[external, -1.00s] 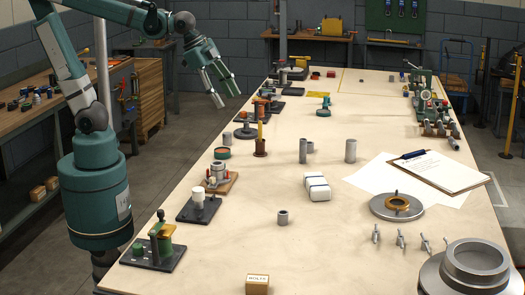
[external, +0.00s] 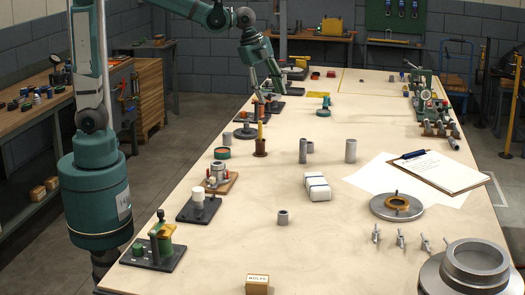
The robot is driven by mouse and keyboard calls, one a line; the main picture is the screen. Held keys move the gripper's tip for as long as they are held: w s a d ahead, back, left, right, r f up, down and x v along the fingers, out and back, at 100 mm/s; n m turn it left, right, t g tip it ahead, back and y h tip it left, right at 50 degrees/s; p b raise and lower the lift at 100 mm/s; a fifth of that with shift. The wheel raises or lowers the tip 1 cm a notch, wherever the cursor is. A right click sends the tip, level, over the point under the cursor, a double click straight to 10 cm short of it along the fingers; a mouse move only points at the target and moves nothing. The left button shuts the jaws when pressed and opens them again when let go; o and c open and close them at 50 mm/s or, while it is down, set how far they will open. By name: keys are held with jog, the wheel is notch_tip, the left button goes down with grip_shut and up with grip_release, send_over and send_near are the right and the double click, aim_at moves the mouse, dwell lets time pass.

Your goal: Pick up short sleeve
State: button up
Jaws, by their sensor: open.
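A short grey sleeve (external: 283,217) stands upright on the bare front-middle of the bench. Another low grey cylinder (external: 310,147) stands just behind a taller grey tube (external: 303,152), and a second tall tube (external: 351,151) stands to the right. I cannot tell for certain which low piece is the short sleeve; the front one is the clearest. My gripper (external: 269,94) is open and empty, pointing down over the far left part of the bench, well behind all of these pieces.
Fixtures line the left edge, including a green press (external: 161,241) and a brown post (external: 260,147). A white strapped block (external: 317,187) lies mid-bench. A clipboard (external: 440,171), a grey disc with a brass ring (external: 397,207) and a large flange (external: 475,265) occupy the right.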

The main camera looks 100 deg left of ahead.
jog(key=w+a+f+m+g, duration=0.1)
jog(key=w+a+f, duration=0.2)
jog(key=a, duration=0.2)
jog(key=w+a+f+m, duration=0.2)
jog(key=w+a, duration=0.2)
jog(key=a, duration=0.2)
jog(key=m+g+h, duration=0.1)
jog(key=m+g, duration=0.2)
jog(key=m, duration=0.3)
send_near(309, 147)
notch_tip(309, 147, down, 2)
jog(key=a, duration=0.2)
jog(key=shift+s+a+f, duration=0.15)
jog(key=shift+s+a, duration=0.1)
jog(key=shift+s, duration=0.15)
jog(key=shift+f, duration=0.1)
jog(key=shift+f, duration=1.15)
jog(key=shift+f, duration=0.15)
jog(key=shift+f, duration=2.5)
